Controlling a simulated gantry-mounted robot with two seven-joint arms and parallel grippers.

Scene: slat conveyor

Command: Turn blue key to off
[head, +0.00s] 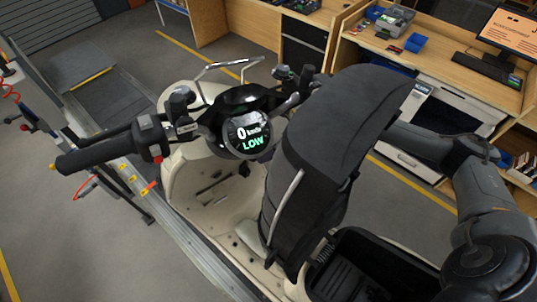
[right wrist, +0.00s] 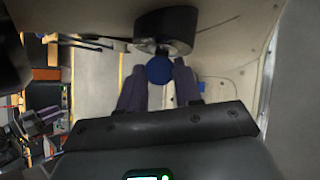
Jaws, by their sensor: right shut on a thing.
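The blue key (right wrist: 160,71) shows as a round blue head in the right wrist view, just below a dark round lock housing (right wrist: 163,33). My right gripper (right wrist: 160,78) has its two fingers on either side of the key head and is shut on it. Whether the key is at on or off cannot be read. In the head view the scooter's round display (head: 249,134) is lit and reads 0 km/h and LOW. There the raised black seat (head: 335,125) hides the key, and my right arm reaches behind the seat. My left gripper is not in view.
The left handlebar grip (head: 95,155) sticks out toward the left. The scooter's cream floor panel (head: 222,200) is bare, beside a metal conveyor rail (head: 195,250). Wooden workbenches (head: 425,70) with a monitor (head: 508,38) and bins stand behind. Grey floor is open at lower left.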

